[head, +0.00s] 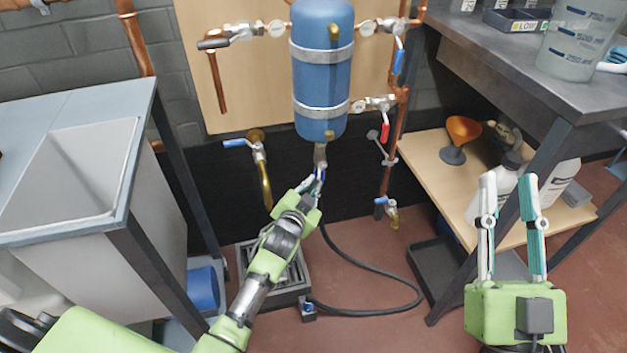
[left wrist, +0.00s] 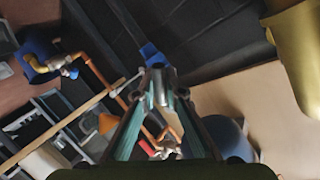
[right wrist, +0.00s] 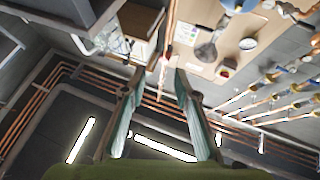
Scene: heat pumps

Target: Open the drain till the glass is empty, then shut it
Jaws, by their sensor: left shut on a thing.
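A blue tank (head: 322,75) hangs on the wooden wall board, with a metal drain valve (head: 320,153) under its bottom. My left gripper (head: 318,180) is at this valve, shut on its small blue handle. In the left wrist view, the fingertips (left wrist: 158,88) meet at the blue handle (left wrist: 152,55); the fingers hide part of it. A black hose (head: 365,266) runs below the valve to the floor. I cannot make out the glass or any liquid level. My right gripper (head: 508,180) is open and empty, away from the tank; its spread fingers show in the right wrist view (right wrist: 159,78).
A floor drain grate (head: 290,275) lies below the tank. A brass tap with a blue lever (head: 236,143) is left of the drain valve. Copper pipes with a red-lever valve (head: 385,129) stand right. A sink (head: 70,170) is left; a workbench (head: 480,50) and wooden shelf (head: 425,150) are right.

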